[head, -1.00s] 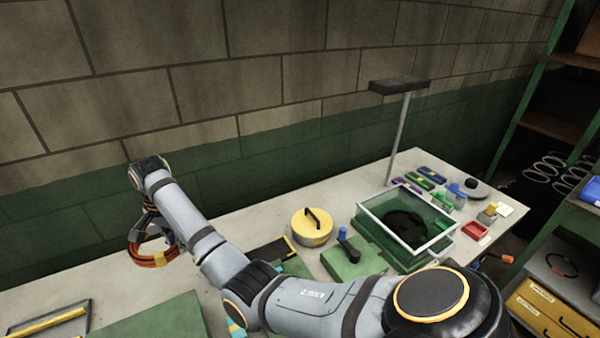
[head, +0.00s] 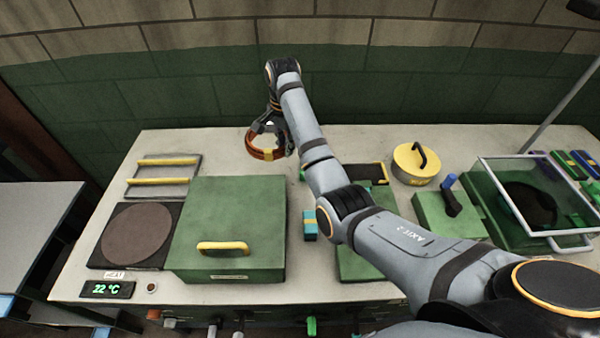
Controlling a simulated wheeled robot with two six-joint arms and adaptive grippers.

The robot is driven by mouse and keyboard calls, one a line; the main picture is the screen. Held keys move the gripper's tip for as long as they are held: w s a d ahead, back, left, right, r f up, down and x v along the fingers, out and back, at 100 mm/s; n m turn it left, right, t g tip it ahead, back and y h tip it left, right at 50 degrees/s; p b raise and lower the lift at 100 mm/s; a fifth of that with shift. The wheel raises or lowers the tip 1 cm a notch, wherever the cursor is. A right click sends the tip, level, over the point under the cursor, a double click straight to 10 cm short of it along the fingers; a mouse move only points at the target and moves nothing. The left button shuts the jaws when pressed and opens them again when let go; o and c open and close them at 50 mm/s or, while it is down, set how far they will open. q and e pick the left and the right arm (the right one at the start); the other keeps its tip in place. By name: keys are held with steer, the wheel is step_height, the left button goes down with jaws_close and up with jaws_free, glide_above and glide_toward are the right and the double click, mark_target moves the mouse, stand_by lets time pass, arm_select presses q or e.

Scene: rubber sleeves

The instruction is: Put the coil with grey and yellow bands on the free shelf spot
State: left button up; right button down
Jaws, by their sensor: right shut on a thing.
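My right gripper (head: 268,130) is shut on an orange-brown coil (head: 256,151) and holds it above the far part of the bench. The coil hangs below the fingers. A yellow band shows on its front, and a greyish patch shows near its right side, partly hidden by the gripper. My left gripper is not in view. The shelf with its free spot is not in view now.
The bench (head: 230,299) carries a green box with a yellow handle (head: 225,215), a dark round plate (head: 135,235), a rack with yellow bars (head: 165,181), a yellow lidded pot (head: 412,165) and a glass-topped case (head: 520,205). A grey side table (head: 35,215) stands at the left.

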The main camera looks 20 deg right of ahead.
step_height(320, 180, down, 3)
steer(key=shift+r+p, duration=0.15)
steer(key=shift+p, duration=0.8)
steer(key=p, duration=0.1)
glide_above(287, 187)
step_height(287, 187, down, 7)
steer(key=shift+d+f, duration=0.15)
steer(key=shift+f, duration=0.05)
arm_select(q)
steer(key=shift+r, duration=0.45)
arm_select(e)
steer(key=shift+w+f, duration=0.1)
steer(key=shift+f, duration=2.65)
steer(key=shift+f, duration=0.1)
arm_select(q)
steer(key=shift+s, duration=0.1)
arm_select(e)
steer(key=c, duration=1.3)
jaws_free()
steer(key=shift+s, duration=0.2)
